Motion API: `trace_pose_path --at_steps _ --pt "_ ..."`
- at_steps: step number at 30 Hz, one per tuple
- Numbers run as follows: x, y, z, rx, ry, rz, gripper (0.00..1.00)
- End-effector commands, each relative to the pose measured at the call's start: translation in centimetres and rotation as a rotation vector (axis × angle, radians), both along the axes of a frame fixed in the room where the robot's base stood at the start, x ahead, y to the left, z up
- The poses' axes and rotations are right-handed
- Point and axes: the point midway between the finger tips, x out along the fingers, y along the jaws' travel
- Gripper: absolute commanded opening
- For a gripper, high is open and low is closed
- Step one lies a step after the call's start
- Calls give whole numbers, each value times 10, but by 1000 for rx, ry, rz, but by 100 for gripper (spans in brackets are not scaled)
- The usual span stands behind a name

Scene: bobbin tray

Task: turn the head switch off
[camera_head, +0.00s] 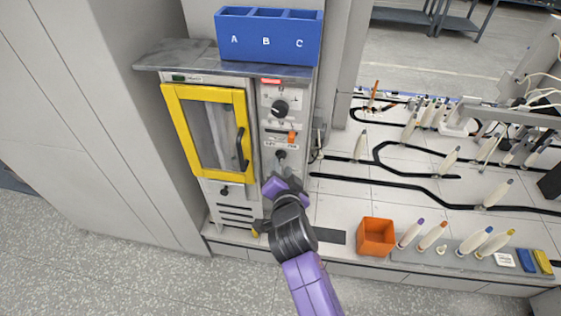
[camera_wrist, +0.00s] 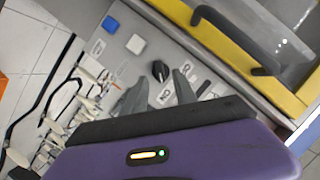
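The machine's control panel (camera_head: 272,122) stands right of a yellow-framed door. Its lower black knob (camera_head: 280,154) has small labels above it; I cannot read clearly which switch they name. In the wrist view, a black knob (camera_wrist: 160,71) shows with two white labels (camera_wrist: 166,97) next to it; it appears to be the same knob, seen roughly upside down. My gripper (camera_head: 283,178) is just below that knob in the head view. In the wrist view my gripper (camera_wrist: 158,92) is open, its dark fingers apart on either side of the knob's line. Contact cannot be told.
A larger knob (camera_head: 279,108) and an orange switch (camera_head: 291,137) sit higher on the panel. The yellow door's dark handle (camera_head: 242,150) is to the left. An orange bin (camera_head: 376,237) and bobbins stand right.

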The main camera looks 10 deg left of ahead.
Motion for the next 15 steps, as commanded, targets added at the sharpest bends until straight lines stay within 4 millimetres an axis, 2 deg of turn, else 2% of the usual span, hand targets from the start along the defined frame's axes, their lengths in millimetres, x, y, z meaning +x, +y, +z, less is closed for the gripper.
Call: trace_pose_path --at_steps 6,15 --pt "26 5 -7 0 -1 -1 34" --pt "36 8 -11 -1 -2 0 34"
